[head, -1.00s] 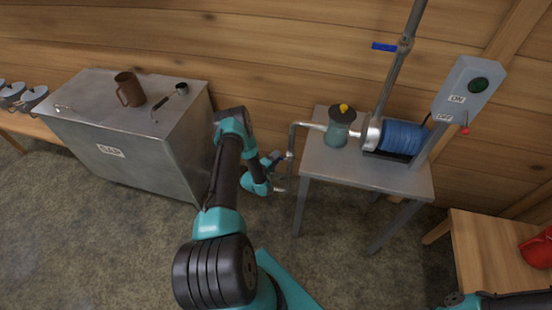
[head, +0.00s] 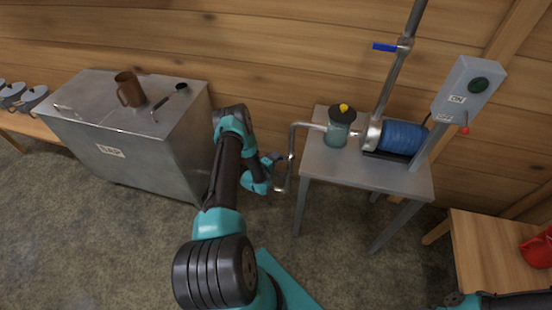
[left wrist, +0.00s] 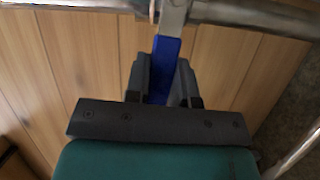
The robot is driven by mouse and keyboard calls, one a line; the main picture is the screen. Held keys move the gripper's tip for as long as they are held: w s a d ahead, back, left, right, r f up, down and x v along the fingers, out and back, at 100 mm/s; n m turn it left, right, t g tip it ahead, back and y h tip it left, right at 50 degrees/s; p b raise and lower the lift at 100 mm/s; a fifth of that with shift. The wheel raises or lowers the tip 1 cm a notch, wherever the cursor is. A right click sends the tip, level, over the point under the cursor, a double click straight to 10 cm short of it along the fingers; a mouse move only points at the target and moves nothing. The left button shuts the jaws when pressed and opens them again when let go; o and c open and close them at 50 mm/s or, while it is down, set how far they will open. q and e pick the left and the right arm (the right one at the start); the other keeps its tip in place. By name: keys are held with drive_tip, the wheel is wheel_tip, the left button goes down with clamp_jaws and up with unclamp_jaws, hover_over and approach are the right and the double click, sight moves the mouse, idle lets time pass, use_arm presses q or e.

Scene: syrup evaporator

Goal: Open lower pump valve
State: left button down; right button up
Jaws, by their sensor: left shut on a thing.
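The lower pump valve sits on the pipe (head: 291,150) that comes down at the left side of the pump table. Its blue handle (left wrist: 166,52) shows in the left wrist view, between the fingers of my left gripper (left wrist: 164,80). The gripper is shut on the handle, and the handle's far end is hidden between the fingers. In the head view my left gripper (head: 275,160) is beside the pipe, small and partly covered by its own arm. My right gripper is not in view.
The metal pump table (head: 350,172) carries a teal jar (head: 339,132) and the blue motor (head: 402,138). An upper valve with a blue handle (head: 384,47) is on the rising pipe. The metal sap tank (head: 150,160) stands left of my arm.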

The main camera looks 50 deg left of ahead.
use_arm(q)
wheel_tip(320, 180, up, 2)
drive_tip(key=m, duration=0.1)
drive_tip(key=m+g, duration=0.1)
drive_tip(key=shift+w+d+m, duration=0.15)
drive_tip(key=shift+m, duration=0.25)
drive_tip(key=shift+w+d+r+m+g+y, duration=0.1)
drive_tip(key=shift+d+r+m+g+y, duration=0.1)
drive_tip(key=shift+r+m+g, duration=0.3)
drive_tip(key=shift+w+d+r+m+g+y, duration=0.1)
drive_tip(key=shift+d+r+m+g+y, duration=0.1)
drive_tip(key=shift+m, duration=0.5)
drive_tip(key=c, duration=1)
unclamp_jaws()
drive_tip(key=shift+o, duration=0.2)
drive_tip(key=shift+s, duration=0.1)
drive_tip(key=v, duration=1.7)
drive_tip(key=shift+s, duration=0.15)
drive_tip(key=shift+c, duration=0.4)
